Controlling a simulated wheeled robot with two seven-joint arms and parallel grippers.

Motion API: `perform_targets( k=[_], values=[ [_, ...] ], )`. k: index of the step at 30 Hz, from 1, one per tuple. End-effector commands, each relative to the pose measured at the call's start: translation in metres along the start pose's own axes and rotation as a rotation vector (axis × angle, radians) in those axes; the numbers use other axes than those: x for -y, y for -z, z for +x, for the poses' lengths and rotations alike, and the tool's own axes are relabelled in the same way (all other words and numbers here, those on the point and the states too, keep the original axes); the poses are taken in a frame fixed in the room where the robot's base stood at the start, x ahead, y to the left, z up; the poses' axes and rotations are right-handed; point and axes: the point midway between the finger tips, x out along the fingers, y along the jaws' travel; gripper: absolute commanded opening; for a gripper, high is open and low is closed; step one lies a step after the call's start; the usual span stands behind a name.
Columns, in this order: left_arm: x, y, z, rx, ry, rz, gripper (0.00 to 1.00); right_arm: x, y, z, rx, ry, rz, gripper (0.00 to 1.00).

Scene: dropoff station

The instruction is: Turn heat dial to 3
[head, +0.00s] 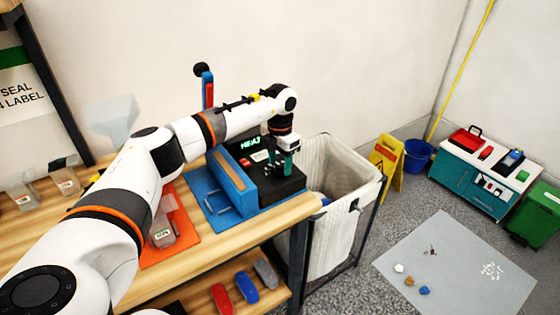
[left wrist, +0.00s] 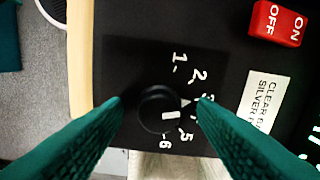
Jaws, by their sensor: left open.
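The black heat dial (left wrist: 160,108) is round, on a black panel, in the left wrist view. A white mark shows on its right side. In the head view, my left gripper (head: 283,162) points down over the black heat box (head: 288,188), hiding the dial. My right gripper is not in view.
A red ON/OFF switch (left wrist: 278,23) and a white label (left wrist: 264,100) sit on the panel. A blue sealer block (head: 228,180) stands left of the heat box on the wooden bench (head: 200,258). A white hamper (head: 335,215) stands beyond the bench's right edge.

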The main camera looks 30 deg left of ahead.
Motion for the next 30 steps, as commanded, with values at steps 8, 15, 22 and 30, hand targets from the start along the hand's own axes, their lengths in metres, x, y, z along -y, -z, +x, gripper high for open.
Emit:
perform_targets(
  k=[8,15,22,30],
  values=[
    [0.000,0.001,-0.018,-0.003,0.000,-0.001,0.52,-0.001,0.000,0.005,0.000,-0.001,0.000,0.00],
    [0.000,0.001,-0.070,-0.004,0.001,0.000,0.52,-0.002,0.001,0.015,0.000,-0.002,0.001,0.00],
    [0.000,0.001,-0.108,-0.002,0.000,-0.001,0.52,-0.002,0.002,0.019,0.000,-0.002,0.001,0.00],
    [0.000,0.000,-0.120,0.000,-0.001,0.000,0.52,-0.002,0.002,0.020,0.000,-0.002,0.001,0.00]
  ],
)
